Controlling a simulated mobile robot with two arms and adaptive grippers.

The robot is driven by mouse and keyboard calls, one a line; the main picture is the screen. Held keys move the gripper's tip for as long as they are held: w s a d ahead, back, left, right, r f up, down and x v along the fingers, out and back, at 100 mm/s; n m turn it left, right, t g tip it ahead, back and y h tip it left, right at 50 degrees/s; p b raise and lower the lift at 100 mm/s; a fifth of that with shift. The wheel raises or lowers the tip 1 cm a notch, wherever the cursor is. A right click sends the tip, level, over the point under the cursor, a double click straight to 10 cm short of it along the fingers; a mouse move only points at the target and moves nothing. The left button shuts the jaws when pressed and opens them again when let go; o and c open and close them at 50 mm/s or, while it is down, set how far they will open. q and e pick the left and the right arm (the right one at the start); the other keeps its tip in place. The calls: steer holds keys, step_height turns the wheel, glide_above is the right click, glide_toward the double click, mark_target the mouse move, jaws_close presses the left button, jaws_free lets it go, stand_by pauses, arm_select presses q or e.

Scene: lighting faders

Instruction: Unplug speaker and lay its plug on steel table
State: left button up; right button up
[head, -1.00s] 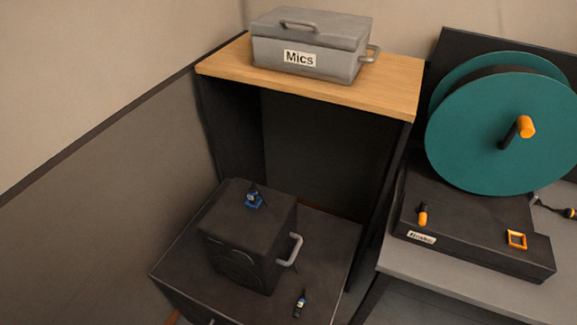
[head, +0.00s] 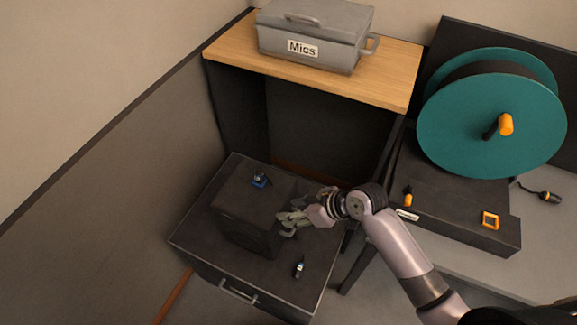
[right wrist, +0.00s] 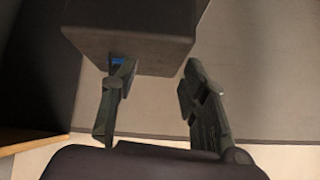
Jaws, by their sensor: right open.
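The speaker (head: 242,202), a dark box, stands on a dark cabinet (head: 205,237) in the head view. A blue plug or connector (head: 261,180) sits at its top, toward the back. A small loose connector (head: 299,267) lies on the cabinet in front and to the right. My right gripper (head: 283,222) is open at the speaker's right side and covers its handle. In the right wrist view, the two fingers (right wrist: 158,98) are spread below a dark box (right wrist: 135,35), with a bit of blue beside the left finger. My left gripper is out of view.
A wooden-topped shelf (head: 395,85) with a grey "Mics" case (head: 310,40) rises behind. At the right, a grey table (head: 540,235) bears a teal reel (head: 480,120) on a dark base and a cable end (head: 545,197). Bare grey surface shows at the table's right.

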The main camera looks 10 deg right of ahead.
steer(key=n+t+y, duration=0.1)
steer(key=y, duration=0.1)
glide_toward(259, 176)
steer(key=d, duration=0.1)
steer(key=b+x, duration=0.2)
steer(key=x, duration=0.2)
steer(key=b+x, duration=0.3)
steer(key=x, duration=0.1)
steer(key=shift+w+d, duration=0.15)
steer(key=shift+w, duration=0.1)
steer(key=shift+w+a+f+b, duration=0.3)
steer(key=shift+w+a+b, duration=0.1)
steer(key=shift+a, duration=0.15)
steer(key=shift+s, duration=0.1)
steer(key=shift+c, duration=0.2)
jaws_close()
steer(key=shift+r, duration=0.3)
